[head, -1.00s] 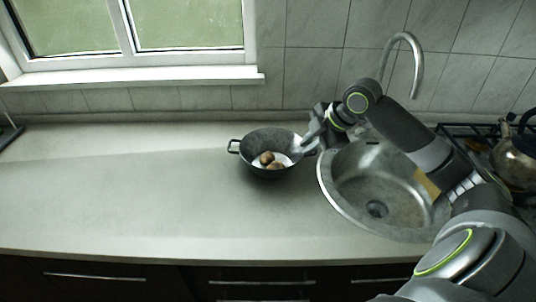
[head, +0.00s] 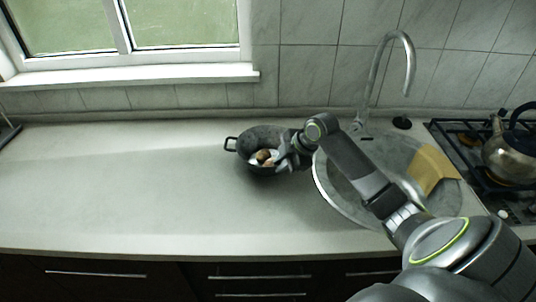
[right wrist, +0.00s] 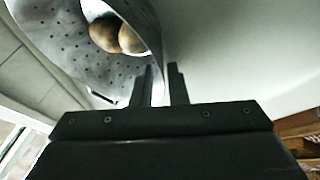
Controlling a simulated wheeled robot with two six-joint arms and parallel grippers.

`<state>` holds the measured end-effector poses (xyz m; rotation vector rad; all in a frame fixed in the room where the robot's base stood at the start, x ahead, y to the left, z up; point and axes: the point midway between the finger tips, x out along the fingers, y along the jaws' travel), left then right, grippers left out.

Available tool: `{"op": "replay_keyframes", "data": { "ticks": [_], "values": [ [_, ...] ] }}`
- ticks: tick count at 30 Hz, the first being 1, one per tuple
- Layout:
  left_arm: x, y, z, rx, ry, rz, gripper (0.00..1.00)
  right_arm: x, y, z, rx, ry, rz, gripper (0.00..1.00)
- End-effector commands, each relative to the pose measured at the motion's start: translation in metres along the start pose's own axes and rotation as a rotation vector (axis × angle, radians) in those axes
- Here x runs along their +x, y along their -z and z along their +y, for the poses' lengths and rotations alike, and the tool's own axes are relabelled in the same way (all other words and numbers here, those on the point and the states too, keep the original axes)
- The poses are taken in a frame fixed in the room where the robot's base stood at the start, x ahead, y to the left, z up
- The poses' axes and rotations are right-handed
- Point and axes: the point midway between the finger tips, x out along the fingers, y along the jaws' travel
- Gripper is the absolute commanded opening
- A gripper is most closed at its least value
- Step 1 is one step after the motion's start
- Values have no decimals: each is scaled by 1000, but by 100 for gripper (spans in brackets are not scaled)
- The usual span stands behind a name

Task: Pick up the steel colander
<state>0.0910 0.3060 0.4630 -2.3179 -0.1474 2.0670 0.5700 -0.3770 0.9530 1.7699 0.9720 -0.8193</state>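The steel colander (head: 259,168) is a dark grey, round bowl with a loop handle on its left side. It stands upright on the counter, left of the sink. Several small holes show in its wall in the right wrist view (right wrist: 70,45). My right gripper (head: 284,161) is at its right side and covers part of the rim. In the right wrist view, the colander's edge runs down to the narrow gap between the two fingertips (right wrist: 161,72). I cannot tell whether the fingers press on it. My left gripper is not in view.
Brown, round, potato-like things (head: 265,156) lie in the colander. A kettle (head: 512,155) stands on the stove.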

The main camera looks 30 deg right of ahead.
Motion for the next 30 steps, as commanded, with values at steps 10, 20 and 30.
{"op": "replay_keyframes", "data": {
  "ticks": [10,20,30],
  "values": [
    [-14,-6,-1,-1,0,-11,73,41,1,0,3,1,3,14],
    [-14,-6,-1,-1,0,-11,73,44,0,-1,1,0,0,8],
    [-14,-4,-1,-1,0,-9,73,44,1,0,-1,-3,2,0]
  ]
}}
